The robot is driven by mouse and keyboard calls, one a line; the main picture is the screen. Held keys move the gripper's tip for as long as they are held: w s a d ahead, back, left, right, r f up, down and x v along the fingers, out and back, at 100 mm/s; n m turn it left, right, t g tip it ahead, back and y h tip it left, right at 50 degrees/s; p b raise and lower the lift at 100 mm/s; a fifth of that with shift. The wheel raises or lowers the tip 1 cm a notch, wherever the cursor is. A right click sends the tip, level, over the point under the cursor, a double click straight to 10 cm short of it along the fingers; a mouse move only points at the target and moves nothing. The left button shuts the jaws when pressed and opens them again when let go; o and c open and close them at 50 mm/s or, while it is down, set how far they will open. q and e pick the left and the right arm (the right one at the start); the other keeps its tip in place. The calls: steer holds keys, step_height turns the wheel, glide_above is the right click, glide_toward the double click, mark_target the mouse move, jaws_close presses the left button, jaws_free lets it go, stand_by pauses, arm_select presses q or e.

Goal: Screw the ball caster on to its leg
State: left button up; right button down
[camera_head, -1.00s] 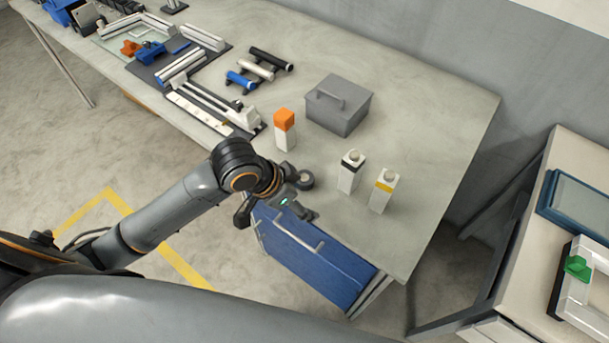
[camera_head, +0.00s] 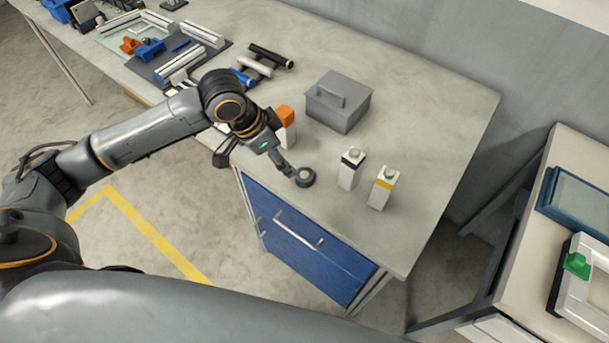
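Two upright white square posts stand on the bench near its front right corner. One post (camera_head: 347,178) has a black band, the other (camera_head: 377,199) a yellow band. Each has a small pale round knob on top, the black-banded one's (camera_head: 353,154) and the yellow-banded one's (camera_head: 390,174); I cannot tell whether these are ball casters. My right gripper is out of view.
A grey lidded box (camera_head: 338,103) stands behind the posts. A white post with an orange top (camera_head: 286,116) is partly hidden behind my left wrist. Rods (camera_head: 268,57) and fixtures (camera_head: 180,68) fill the bench's left. The bench right of the posts is clear.

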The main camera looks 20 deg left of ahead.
arm_select(q)
glide_above(303, 175)
steer(key=s+a, duration=0.2)
steer(key=f, duration=0.3)
steer(key=f+p, duration=0.1)
steer(key=f, duration=0.2)
steer(key=shift+s+d+f, duration=0.2)
steer(key=shift+f, duration=0.4)
steer(key=shift+w+d+f, duration=0.1)
steer(key=shift+w+f, duration=0.05)
steer(key=shift+f, duration=0.05)
steer(key=x, duration=0.2)
steer(key=p+x, duration=0.1)
steer(key=x, duration=0.1)
steer(key=shift+w+f, duration=0.35)
steer(key=c, duration=1.2)
